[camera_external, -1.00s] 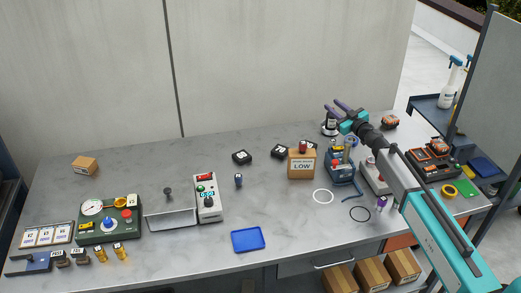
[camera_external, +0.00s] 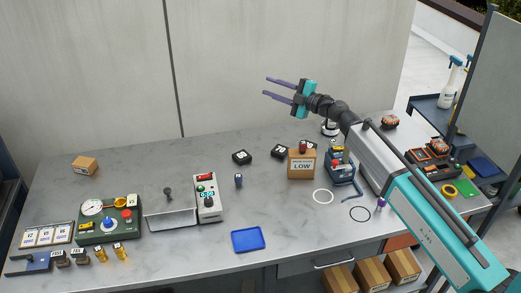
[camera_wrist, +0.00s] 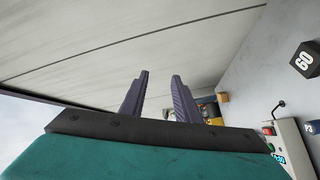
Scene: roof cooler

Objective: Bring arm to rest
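My gripper (camera_external: 266,89) is raised in the air above the back right part of the bench, its two purple fingers pointing left. The fingers are spread apart with nothing between them. In the wrist view the fingers (camera_wrist: 160,90) also stand apart and empty, facing the grey wall. My arm reaches in from the lower right, over the right end of the bench.
The grey bench (camera_external: 285,225) holds a LOW box (camera_external: 301,166), a blue tray (camera_external: 248,239), a white control box (camera_external: 207,200) and a green panel (camera_external: 109,220). Black blocks (camera_external: 242,157) lie near the back. The wall (camera_external: 290,50) stands behind. The middle of the bench has free room.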

